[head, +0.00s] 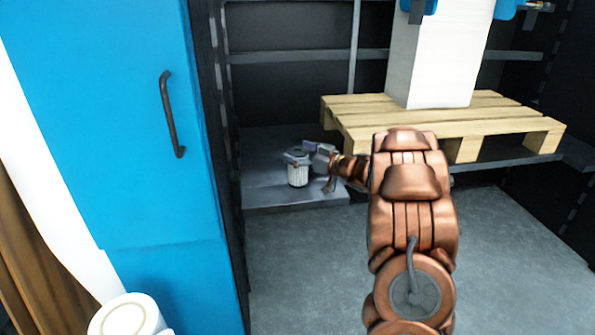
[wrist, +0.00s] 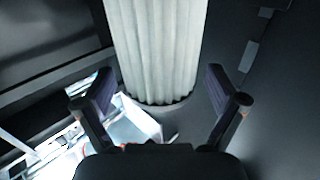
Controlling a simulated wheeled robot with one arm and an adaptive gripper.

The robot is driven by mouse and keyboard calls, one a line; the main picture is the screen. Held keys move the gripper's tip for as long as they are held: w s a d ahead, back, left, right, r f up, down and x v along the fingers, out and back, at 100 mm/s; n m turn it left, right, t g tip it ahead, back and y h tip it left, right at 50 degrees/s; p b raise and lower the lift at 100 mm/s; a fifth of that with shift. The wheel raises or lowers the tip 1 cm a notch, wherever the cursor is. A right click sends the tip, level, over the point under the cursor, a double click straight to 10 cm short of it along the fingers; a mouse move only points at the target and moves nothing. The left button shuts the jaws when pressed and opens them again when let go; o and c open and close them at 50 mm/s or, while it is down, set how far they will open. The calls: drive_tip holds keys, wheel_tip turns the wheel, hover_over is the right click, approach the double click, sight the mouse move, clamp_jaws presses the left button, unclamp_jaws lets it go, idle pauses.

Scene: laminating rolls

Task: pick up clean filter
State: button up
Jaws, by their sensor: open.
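The clean filter (head: 298,175) is a white pleated cylinder with a dark top. It stands upright on a low dark grey shelf (head: 262,190) in the head view. In the wrist view the filter (wrist: 157,50) fills the upper middle, and its pleats and dark end rim show. My gripper (head: 298,157) is at the filter's top in the head view. In the wrist view my gripper (wrist: 160,95) is open, with one finger to each side of the filter's near end. I cannot tell whether either finger touches it.
A blue cabinet (head: 110,120) with a dark handle stands close on the left. A wooden pallet (head: 440,115) bearing a tall white block (head: 440,50) is to the right of the filter. A white roll (head: 128,315) is at the bottom left. Grey floor (head: 300,270) is clear in front.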

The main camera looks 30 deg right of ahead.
drive_tip(key=c, duration=1.5)
drive_tip(key=shift+r, duration=0.1)
wheel_tip(320, 180, up, 3)
drive_tip(key=shift+r+p, duration=0.1)
drive_tip(key=shift+p, duration=1)
drive_tip(key=shift+s+d+r, duration=0.1)
drive_tip(key=shift+s+r, duration=0.1)
drive_tip(key=shift+r, duration=0.1)
drive_tip(key=s+p, duration=0.1)
drive_tip(key=s, duration=0.4)
drive_tip(key=s+d+p, duration=0.1)
drive_tip(key=s+p, duration=0.1)
drive_tip(key=s, duration=0.3)
drive_tip(key=s+r+p, duration=0.1)
drive_tip(key=s, duration=0.4)
drive_tip(key=shift+s+d, duration=0.15)
drive_tip(key=shift+s, duration=0.15)
